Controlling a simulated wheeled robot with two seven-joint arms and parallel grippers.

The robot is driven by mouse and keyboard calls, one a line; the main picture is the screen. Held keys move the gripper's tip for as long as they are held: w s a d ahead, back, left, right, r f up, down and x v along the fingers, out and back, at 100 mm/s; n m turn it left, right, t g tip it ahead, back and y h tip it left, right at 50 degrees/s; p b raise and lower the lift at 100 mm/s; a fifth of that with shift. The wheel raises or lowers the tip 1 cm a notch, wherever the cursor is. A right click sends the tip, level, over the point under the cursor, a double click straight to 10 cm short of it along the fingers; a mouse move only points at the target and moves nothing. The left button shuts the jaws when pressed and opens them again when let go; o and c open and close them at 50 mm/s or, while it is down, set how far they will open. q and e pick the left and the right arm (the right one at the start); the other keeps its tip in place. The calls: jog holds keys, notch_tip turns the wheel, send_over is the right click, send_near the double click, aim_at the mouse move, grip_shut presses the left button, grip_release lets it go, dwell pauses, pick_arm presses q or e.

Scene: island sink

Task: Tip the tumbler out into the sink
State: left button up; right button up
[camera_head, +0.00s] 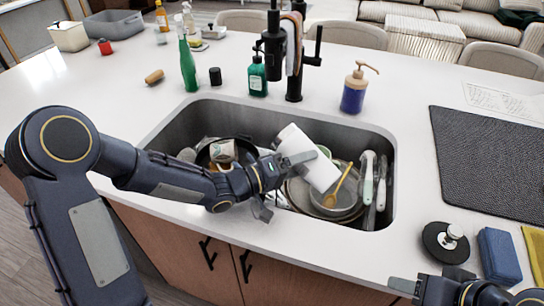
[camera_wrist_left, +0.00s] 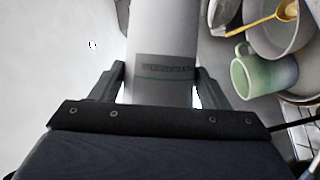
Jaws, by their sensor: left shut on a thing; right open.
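The tumbler (camera_head: 319,175) is a pale grey-white cylinder held over the sink (camera_head: 190,122), tilted well over from upright. My left gripper (camera_head: 296,160) is shut on it, with one finger lying across its near side. In the left wrist view the tumbler (camera_wrist_left: 162,40) stands between the two fingers (camera_wrist_left: 160,88), with a dark band and thin green line on its wall. I cannot see into its mouth, and no liquid shows coming out. My right gripper (camera_head: 455,290) is at the bottom right, open and empty, partly cut off by the picture edge.
The sink holds a dark pan, stacked bowls, a wooden spoon (camera_head: 337,187) and a green mug (camera_wrist_left: 262,75). A black faucet (camera_head: 294,60) and a blue soap bottle (camera_head: 354,92) stand behind it. A dark mat (camera_head: 490,160) and a blue sponge (camera_head: 499,255) lie to the right.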

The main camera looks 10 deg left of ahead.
pick_arm(q)
jog(key=shift+n, duration=0.3)
pick_arm(e)
jog(key=shift+w+d, duration=0.15)
jog(key=shift+d, duration=0.1)
pick_arm(q)
jog(key=shift+w+a+r+n+h+p, duration=0.35)
jog(key=shift+a+r+n+p, duration=0.2)
jog(key=shift+r+n+p, duration=0.2)
pick_arm(e)
jog(key=shift+w+d+r, duration=0.4)
jog(key=shift+w+r, duration=0.3)
jog(key=shift+w, duration=0.1)
dwell(1.4)
pick_arm(q)
jog(key=shift+w+a+r+n+t+h, duration=0.2)
jog(key=shift+r+n+t, duration=0.25)
jog(key=shift+n, duration=0.3)
pick_arm(e)
jog(key=shift+a+r, duration=0.15)
jog(key=shift+a, duration=1.25)
